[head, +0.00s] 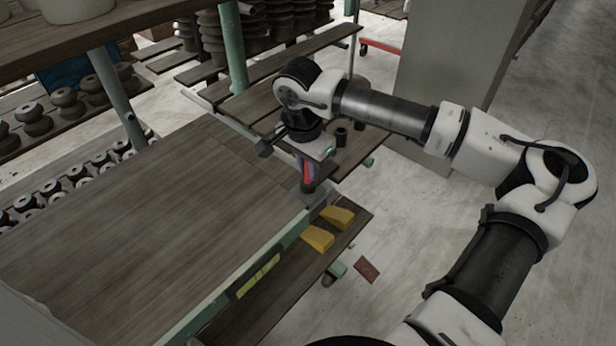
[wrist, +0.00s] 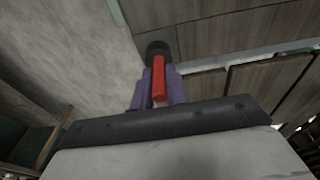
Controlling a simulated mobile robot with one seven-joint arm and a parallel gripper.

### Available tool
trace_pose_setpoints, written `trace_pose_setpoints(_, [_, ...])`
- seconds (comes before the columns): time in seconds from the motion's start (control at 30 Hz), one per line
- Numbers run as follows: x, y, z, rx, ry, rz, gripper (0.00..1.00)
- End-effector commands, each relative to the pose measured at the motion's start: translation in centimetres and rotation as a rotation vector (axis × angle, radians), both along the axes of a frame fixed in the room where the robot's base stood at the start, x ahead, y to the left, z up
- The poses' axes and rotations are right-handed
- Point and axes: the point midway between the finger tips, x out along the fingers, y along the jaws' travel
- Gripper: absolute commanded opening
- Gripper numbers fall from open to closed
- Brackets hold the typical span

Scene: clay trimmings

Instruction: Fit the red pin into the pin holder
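My gripper (head: 307,171) points down near the far right corner of the wooden table. Its purple fingers (wrist: 159,90) are shut on the red pin (wrist: 158,78), which stands between them; a strip of red also shows in the head view (head: 307,172). Directly below the fingers is a dark round holder (head: 307,187) on a grey plate. In the wrist view the dark holder (wrist: 158,47) is in line with the pin's far end. The pin's lower tip is not clearly visible, so I cannot tell whether it is inside the holder or just above it.
The wooden tabletop (head: 130,230) is largely bare. Small dark cups (head: 341,137) stand on a plank behind my gripper. Shelves of dark pieces stand left.

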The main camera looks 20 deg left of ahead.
Motion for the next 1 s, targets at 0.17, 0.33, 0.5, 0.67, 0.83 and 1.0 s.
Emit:
trace_pose_setpoints(0.17, [0.0, 0.0, 0.0, 0.0, 0.0, 0.0, 0.0])
trace_pose_setpoints(0.33, [0.0, 0.0, 0.1, 0.0, 0.0, 0.0, 0.0])
trace_pose_setpoints(0.5, [0.1, 0.0, 0.8, 0.0, -0.002, -0.001, 0.0])
trace_pose_setpoints(0.67, [0.1, 0.0, 3.5, 0.0, -0.004, -0.002, 0.0])
trace_pose_setpoints(0.83, [0.1, 0.0, 7.0, 0.001, -0.004, -0.001, 0.0])
trace_pose_setpoints(1.0, [0.1, 0.0, 9.3, 0.0, -0.002, -0.002, 0.0])
